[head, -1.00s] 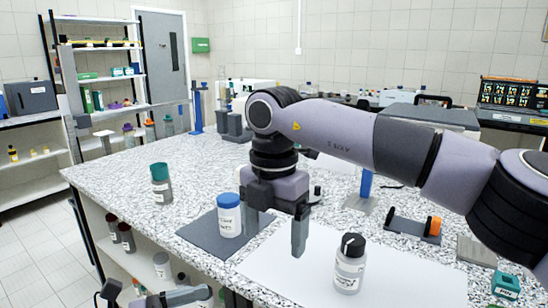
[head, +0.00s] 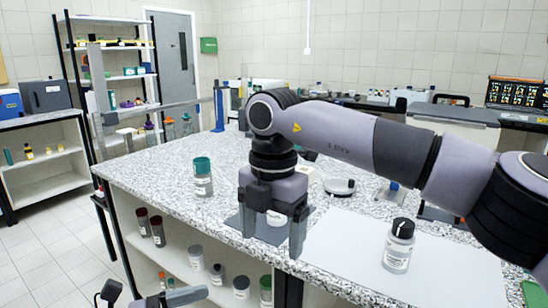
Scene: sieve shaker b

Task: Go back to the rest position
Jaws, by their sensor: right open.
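My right gripper (head: 272,236) hangs over the front edge of the speckled bench (head: 140,175), fingers pointing down, open and apart. Behind it a white jar (head: 277,218) shows partly between the fingers on a dark grey mat (head: 238,222); its top is hidden by the gripper. I cannot tell that any finger touches it. My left gripper (head: 172,297) shows only in part at the bottom edge, low in front of the shelves; its jaw state is unclear.
A black-capped bottle (head: 398,250) stands on a white sheet (head: 345,245) at right. A teal-capped bottle (head: 202,178) stands near the bench's left end. Several jars sit on the shelf below (head: 175,252). The floor (head: 50,245) at left is clear.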

